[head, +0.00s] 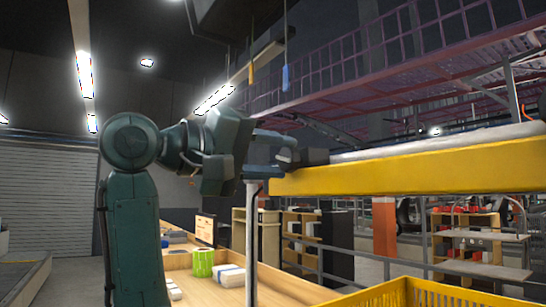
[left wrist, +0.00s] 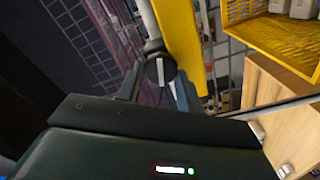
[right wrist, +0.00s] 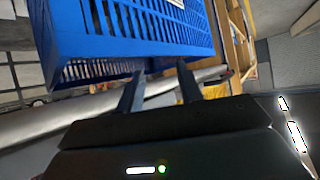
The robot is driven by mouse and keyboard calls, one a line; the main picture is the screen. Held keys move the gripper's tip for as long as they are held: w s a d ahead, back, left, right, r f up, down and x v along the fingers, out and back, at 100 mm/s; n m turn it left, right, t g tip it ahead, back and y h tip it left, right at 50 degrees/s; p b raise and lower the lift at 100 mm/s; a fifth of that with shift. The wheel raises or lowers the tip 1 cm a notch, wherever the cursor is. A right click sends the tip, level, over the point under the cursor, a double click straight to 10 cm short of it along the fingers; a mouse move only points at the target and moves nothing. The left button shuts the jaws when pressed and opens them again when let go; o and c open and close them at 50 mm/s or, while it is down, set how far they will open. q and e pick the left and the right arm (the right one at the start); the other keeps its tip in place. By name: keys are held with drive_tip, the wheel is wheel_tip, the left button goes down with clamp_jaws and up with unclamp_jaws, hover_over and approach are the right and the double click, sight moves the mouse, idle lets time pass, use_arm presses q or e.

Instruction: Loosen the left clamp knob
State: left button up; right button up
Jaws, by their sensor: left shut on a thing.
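The left clamp knob (left wrist: 160,70) is a round dark knob with a pale mark across its face, at the end of the yellow conveyor rail (left wrist: 180,40). In the head view the rail (head: 400,170) runs to the right, with the dark clamp (head: 315,157) at its left end. My left gripper (head: 287,155) reaches it from the left. In the left wrist view its fingers (left wrist: 155,80) stand on both sides of the knob, shut on it. My right gripper (right wrist: 160,72) is open and empty; it is outside the head view.
A blue crate (right wrist: 125,30) is close ahead of my right gripper, with a grey rail (right wrist: 80,125) below it. A yellow crate (head: 420,293) is at the lower right of the head view. A wooden bench (head: 285,290) with a green item (head: 203,263) lies below the left arm.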

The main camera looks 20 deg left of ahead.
use_arm(q)
drive_tip(key=shift+n, duration=1.5)
use_arm(e)
drive_tip(key=shift+w, duration=0.1)
use_arm(q)
drive_tip(key=o, duration=1)
use_arm(e)
drive_tip(key=shift+s+f, duration=0.1)
drive_tip(key=shift+s, duration=0.1)
use_arm(q)
drive_tip(key=shift+s+a, duration=0.15)
drive_tip(key=shift+a, duration=0.05)
drive_tip(key=b+v, duration=0.3)
drive_tip(key=v, duration=0.9)
drive_tip(key=shift+s+a, duration=0.25)
drive_tip(key=shift+s, duration=0.05)
use_arm(e)
drive_tip(key=shift+w+a+f+y, duration=0.2)
drive_tip(key=shift+a+f+y, duration=0.1)
drive_tip(key=shift+a+f, duration=0.2)
